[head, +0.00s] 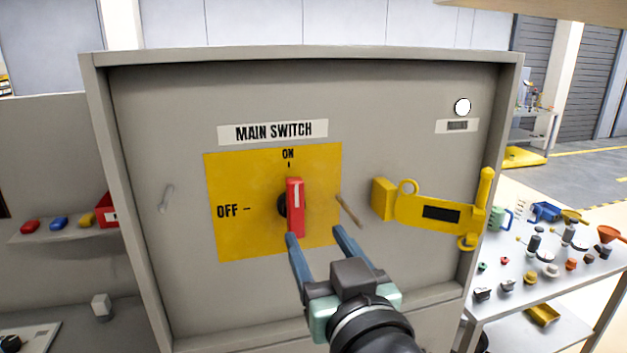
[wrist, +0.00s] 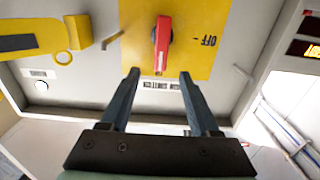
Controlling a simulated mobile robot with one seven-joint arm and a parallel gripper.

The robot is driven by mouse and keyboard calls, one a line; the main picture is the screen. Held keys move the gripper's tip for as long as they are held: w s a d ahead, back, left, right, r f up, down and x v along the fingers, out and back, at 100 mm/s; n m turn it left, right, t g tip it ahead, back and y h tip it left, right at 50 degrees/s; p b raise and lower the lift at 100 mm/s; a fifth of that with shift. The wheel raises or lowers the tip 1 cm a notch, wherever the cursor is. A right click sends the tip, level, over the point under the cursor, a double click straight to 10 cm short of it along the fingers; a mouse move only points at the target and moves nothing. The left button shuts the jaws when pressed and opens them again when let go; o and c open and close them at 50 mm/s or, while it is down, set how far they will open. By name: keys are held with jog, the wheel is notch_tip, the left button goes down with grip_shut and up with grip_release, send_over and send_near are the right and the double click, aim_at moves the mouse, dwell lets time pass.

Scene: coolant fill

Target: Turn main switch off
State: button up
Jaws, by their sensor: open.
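The main switch has a red handle (head: 295,208) on a yellow plate (head: 228,180) with ON at the top and OFF at the left. The handle stands upright, its white mark toward ON. My gripper (head: 315,232) is open and empty in front of the plate's lower part. In the head view its left fingertip appears by the handle's lower end and the right one off to its right. In the turned-over wrist view, the red handle (wrist: 163,42) lies between the lines of the two fingers (wrist: 159,73), ahead of the tips. Contact cannot be told.
A yellow hasp-like lever (head: 432,212) sticks out right of the plate, with a small tan peg (head: 348,210) nearer. A white round lamp (head: 462,107) is at the upper right. The grey cabinet's raised frame (head: 130,220) surrounds the panel. A cluttered table (head: 525,300) stands at right.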

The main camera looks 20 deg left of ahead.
aim_at(296, 202)
jog(key=p+x, duration=0.4)
jog(key=x, duration=0.7)
jog(key=shift+s+a+r, duration=0.1)
jog(key=shift+a, duration=0.1)
jog(key=shift+w+a, duration=0.3)
jog(key=shift+w, duration=0.2)
jog(key=shift+c, duration=0.3)
grip_shut()
